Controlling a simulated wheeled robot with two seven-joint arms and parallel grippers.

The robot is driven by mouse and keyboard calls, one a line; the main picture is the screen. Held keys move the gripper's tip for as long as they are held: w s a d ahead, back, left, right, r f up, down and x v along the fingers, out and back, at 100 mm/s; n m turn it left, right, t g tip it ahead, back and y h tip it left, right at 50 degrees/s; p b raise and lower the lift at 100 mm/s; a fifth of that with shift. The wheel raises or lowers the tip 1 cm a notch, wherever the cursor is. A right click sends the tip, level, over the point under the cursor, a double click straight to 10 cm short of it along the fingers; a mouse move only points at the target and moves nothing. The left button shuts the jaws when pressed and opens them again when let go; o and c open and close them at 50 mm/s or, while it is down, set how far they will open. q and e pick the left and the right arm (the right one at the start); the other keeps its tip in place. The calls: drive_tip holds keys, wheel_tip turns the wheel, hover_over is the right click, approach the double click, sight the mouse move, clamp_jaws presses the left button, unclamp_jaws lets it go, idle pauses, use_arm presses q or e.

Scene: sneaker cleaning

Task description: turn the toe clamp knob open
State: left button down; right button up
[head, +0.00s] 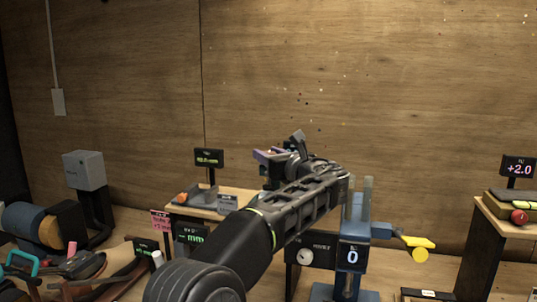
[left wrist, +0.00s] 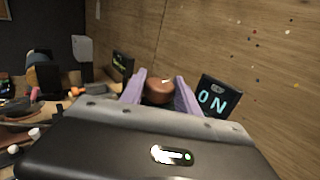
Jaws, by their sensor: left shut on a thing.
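My left gripper (head: 266,156) is in the middle of the head view, beyond my dark forearm, with its purple fingers partly hidden by my own wrist. In the left wrist view, the two purple fingers (left wrist: 160,95) are closed around a reddish-brown rounded knob (left wrist: 159,86). I cannot tell from its mount whether this is the toe clamp knob; its base is hidden behind the gripper body. The knob cannot be made out in the head view. My right gripper is not in view.
A blue stand (head: 352,230) with a "0" display and yellow lever (head: 418,246) is right of my arm. A small wooden stand (head: 182,211) is left. The wooden wall (head: 380,80) rises behind.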

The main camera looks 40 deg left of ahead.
use_arm(q)
drive_tip(key=c, duration=0.9)
unclamp_jaws()
drive_tip(key=shift+d, duration=0.1)
drive_tip(key=b+v, duration=0.1)
drive_tip(key=v, duration=0.6)
drive_tip(key=shift+s+d, duration=0.2)
drive_tip(key=shift+d, duration=0.05)
